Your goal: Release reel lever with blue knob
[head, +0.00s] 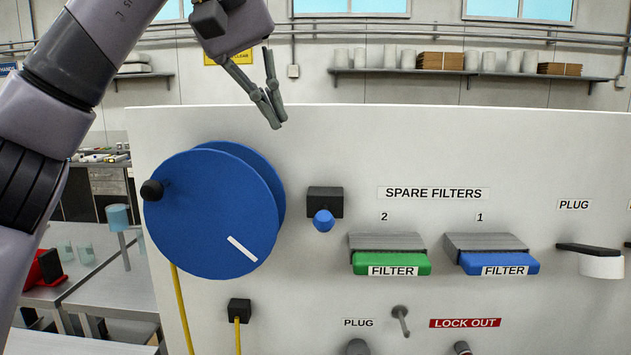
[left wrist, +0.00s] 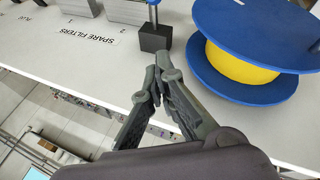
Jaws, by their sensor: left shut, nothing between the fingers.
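The reel lever's blue knob (head: 323,221) sticks out from a black block (head: 325,200) on the white panel, just right of the blue reel (head: 210,212). In the left wrist view the block (left wrist: 155,38) carries a short rod whose blue end is at the top edge. The reel (left wrist: 245,85) there shows yellow cord between two blue discs. My left gripper (head: 277,124) is shut and empty, above and left of the black block, near the panel's top edge. It also shows in the left wrist view (left wrist: 157,72), apart from block and reel. My right gripper is not in view.
The panel (head: 300,140) also carries a green filter (head: 392,262), a blue filter (head: 495,263) and a black-handled plug (head: 590,250). The reel has a black crank knob (head: 152,190). Yellow cord (head: 182,310) hangs below it. Free room lies above the panel.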

